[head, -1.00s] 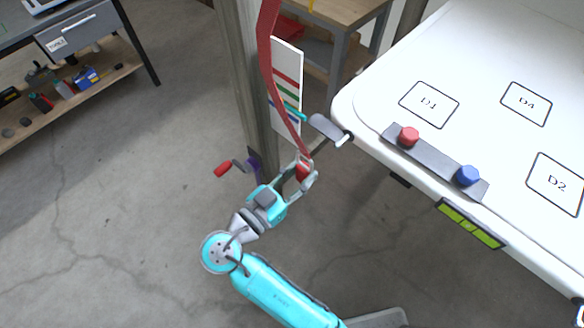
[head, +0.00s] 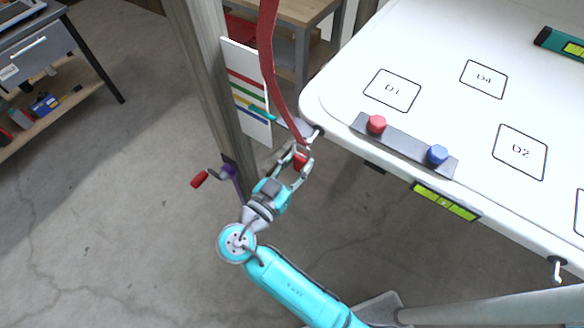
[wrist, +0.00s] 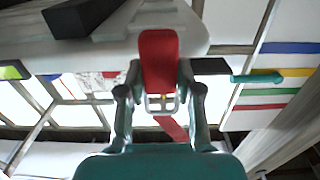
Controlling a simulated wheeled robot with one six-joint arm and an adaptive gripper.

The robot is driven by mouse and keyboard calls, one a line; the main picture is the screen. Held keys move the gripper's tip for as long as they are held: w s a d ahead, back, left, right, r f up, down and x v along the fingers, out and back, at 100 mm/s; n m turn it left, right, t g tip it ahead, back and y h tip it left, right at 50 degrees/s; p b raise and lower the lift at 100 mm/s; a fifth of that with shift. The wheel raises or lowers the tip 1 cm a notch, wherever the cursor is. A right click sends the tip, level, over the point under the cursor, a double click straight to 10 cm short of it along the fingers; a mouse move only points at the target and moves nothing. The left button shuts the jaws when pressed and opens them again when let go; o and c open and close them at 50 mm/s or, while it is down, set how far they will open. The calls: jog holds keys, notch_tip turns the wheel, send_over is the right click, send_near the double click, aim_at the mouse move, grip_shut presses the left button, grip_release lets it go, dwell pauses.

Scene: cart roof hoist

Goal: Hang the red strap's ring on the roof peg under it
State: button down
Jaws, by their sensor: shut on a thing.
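The red strap (head: 266,60) comes down from above, past the near left corner of the white roof (head: 420,80). My gripper (head: 301,163) is shut on the red tab (head: 300,157) at the strap's lower end, beside and slightly below that corner. In the wrist view my gripper (wrist: 160,85) has the red tab (wrist: 159,58) between its two fingers, with a metal ring (wrist: 162,104) at its end. A small metal roof peg (head: 316,132) sticks out at the corner, just above and right of my gripper. The ring and the peg are apart in the head view.
A post (head: 205,70) with a striped board (head: 245,90) and a red-handled crank (head: 200,179) stands left.

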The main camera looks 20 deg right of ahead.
jog(key=shift+w+d+f, duration=0.25)
jog(key=shift+w+d, duration=0.3)
jog(key=shift+d, duration=0.2)
jog(key=shift+w+d+f, duration=0.25)
jog(key=shift+w+d, duration=0.25)
jog(key=shift+d, duration=0.2)
jog(key=shift+w+d+f, duration=0.25)
jog(key=shift+w+d, duration=0.3)
jog(key=shift+d, duration=0.2)
jog(key=c, duration=0.7)
grip_release()
jog(key=v, duration=1.2)
